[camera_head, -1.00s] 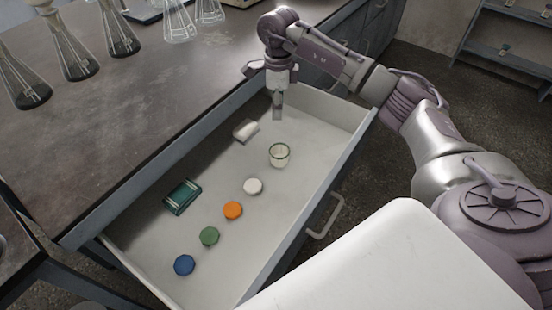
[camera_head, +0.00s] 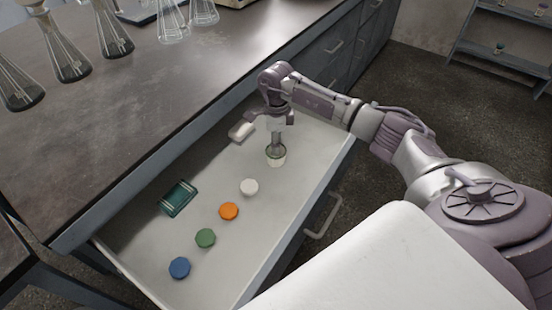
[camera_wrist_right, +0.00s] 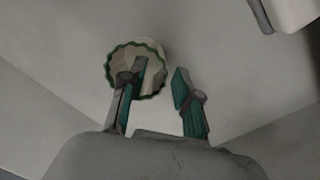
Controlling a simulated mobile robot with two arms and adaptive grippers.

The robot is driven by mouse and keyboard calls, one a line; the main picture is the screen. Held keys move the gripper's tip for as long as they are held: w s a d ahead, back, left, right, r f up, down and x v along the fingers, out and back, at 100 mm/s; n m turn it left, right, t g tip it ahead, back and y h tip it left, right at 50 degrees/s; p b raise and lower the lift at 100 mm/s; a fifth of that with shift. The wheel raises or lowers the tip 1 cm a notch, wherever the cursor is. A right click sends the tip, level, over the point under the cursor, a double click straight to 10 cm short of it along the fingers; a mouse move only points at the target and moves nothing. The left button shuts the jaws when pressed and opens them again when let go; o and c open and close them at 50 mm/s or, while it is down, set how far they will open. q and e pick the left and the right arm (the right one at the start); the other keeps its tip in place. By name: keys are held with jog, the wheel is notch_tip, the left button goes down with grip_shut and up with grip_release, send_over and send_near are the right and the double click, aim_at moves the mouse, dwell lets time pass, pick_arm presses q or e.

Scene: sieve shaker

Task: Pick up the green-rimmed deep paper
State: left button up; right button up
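The deep paper cup with the wavy green rim (camera_head: 276,158) stands in the open drawer. In the right wrist view the cup (camera_wrist_right: 122,58) is upper left of centre, its opening toward the camera. My right gripper (camera_head: 277,143) points down at the cup. In the wrist view my right gripper (camera_wrist_right: 161,76) is open. Its left finger overlaps the cup's opening and its right finger is outside, right of the rim. I cannot tell whether either finger touches the cup. My left gripper is not in view.
In the open drawer (camera_head: 130,251) lie a white lid (camera_head: 249,187), an orange lid (camera_head: 229,211), a green lid (camera_head: 205,238), a blue lid (camera_head: 179,268), a teal box (camera_head: 178,198) and a pale block (camera_head: 241,130). Glass flasks (camera_head: 113,30) stand on the bench.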

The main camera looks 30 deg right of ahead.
jog(key=shift+f, duration=0.15)
grip_shut()
